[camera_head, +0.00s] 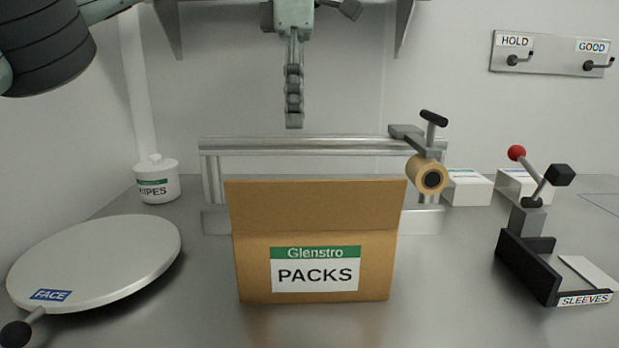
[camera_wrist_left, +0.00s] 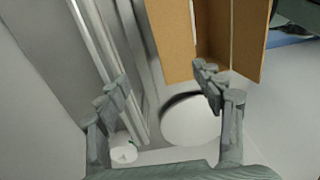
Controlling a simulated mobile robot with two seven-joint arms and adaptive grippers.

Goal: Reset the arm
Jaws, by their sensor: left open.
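My left gripper (camera_head: 294,122) hangs with its fingers pointing down, above and behind the cardboard box (camera_head: 376,262) labelled PACKS. The head view shows it edge-on, with one finger hiding the other. In the left wrist view the left gripper (camera_wrist_left: 160,84) has its fingers wide apart with nothing held between them. The box (camera_wrist_left: 173,42) also shows there, beyond the fingers. My arm comes in at the upper left of the head view. My right gripper is in neither view.
A metal rail (camera_head: 300,144) runs behind the box and carries a tape roll (camera_head: 428,175). A round FACE plate (camera_head: 100,255) lies at left, near a wipes tub (camera_head: 157,180). A SLEEVES holder (camera_head: 525,262) with a lever stands at right. Hooks (camera_head: 550,56) are on the wall.

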